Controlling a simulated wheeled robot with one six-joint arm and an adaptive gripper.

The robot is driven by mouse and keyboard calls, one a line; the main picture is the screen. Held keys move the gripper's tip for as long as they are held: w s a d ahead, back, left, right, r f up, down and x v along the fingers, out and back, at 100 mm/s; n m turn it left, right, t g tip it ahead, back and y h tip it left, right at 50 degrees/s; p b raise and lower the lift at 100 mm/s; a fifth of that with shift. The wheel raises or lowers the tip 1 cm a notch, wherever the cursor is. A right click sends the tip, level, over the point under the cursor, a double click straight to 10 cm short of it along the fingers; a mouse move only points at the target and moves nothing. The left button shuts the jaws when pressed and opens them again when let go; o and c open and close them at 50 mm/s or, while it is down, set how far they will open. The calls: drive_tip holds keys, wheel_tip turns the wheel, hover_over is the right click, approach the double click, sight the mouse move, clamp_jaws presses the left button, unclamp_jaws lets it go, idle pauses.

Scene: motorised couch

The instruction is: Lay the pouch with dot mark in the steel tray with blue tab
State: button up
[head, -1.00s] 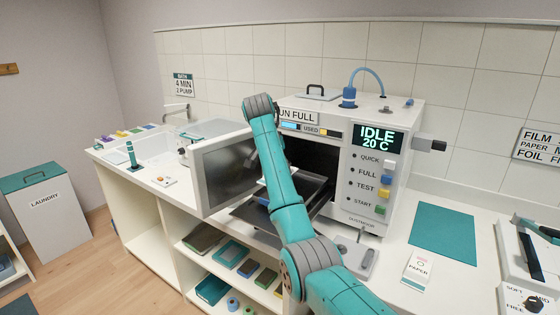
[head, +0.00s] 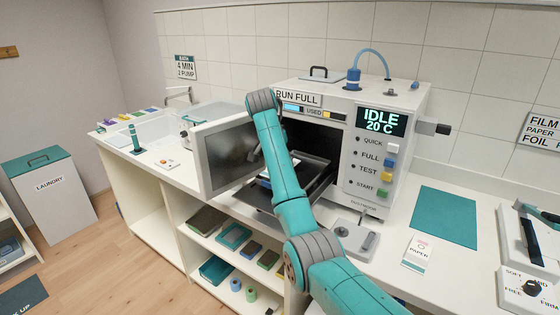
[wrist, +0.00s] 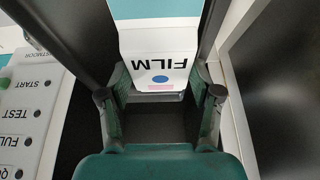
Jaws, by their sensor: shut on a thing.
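A white pouch (wrist: 155,68) marked FILM, with a blue dot and a pink strip, is between my gripper's fingers in the wrist view. My gripper (wrist: 160,97) is shut on its end. In the head view my arm hides most of the gripper; a small white and blue piece (head: 265,177) shows beside the arm, over the pulled-out trays. A dark steel tray (head: 312,184) sticks out of the open steriliser chamber. I cannot make out a blue tab on it for certain, as my arm covers its middle.
The steriliser (head: 345,155) reads IDLE 20 C. Its open door (head: 226,158) stands close to the left of my arm. A button panel (wrist: 30,110) is near my gripper in the wrist view. A teal mat (head: 445,216) and a PAPER box (head: 417,252) lie on the counter at right.

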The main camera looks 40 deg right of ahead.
idle(0.4)
drive_tip(key=o, duration=1.2)
drive_tip(key=shift+c, duration=0.2)
